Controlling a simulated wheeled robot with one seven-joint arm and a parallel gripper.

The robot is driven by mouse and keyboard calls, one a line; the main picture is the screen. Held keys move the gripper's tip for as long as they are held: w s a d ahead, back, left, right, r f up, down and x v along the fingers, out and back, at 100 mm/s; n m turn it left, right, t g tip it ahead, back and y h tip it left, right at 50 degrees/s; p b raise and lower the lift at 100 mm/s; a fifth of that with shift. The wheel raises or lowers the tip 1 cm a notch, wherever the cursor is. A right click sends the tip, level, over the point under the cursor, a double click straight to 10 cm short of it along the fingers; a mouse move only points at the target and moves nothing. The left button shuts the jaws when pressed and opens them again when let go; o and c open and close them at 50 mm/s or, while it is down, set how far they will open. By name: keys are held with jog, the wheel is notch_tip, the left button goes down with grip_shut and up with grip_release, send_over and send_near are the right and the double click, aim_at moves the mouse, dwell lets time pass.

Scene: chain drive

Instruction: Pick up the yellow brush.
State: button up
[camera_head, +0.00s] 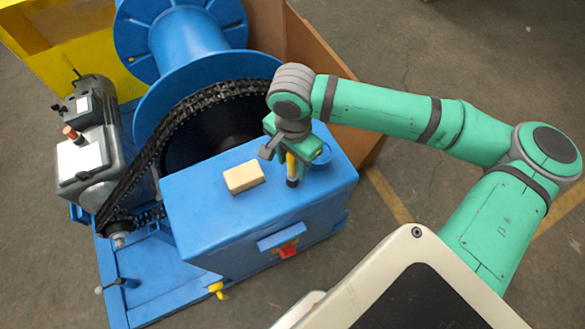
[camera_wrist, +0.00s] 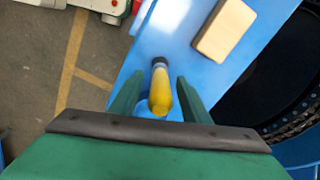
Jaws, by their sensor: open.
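The yellow brush (camera_head: 291,168) stands upright on the blue box top (camera_head: 200,215), near its right end, with a yellow handle and a dark lower end. In the wrist view the brush (camera_wrist: 160,92) lies between the two green fingers of my gripper (camera_wrist: 158,100). The fingers are open, with a gap visible on each side of the handle. In the head view my gripper (camera_head: 284,150) is right above and around the brush's upper part, hiding some of it.
A cream block (camera_head: 244,177) lies on the box top left of the brush; it also shows in the wrist view (camera_wrist: 224,30). Behind are a black chain (camera_head: 200,100), a blue spool (camera_head: 185,45) and a grey motor (camera_head: 95,140).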

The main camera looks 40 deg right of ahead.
jog(key=shift+f, duration=0.3)
jog(key=shift+c, duration=0.6)
grip_shut()
notch_tip(320, 180, up, 18)
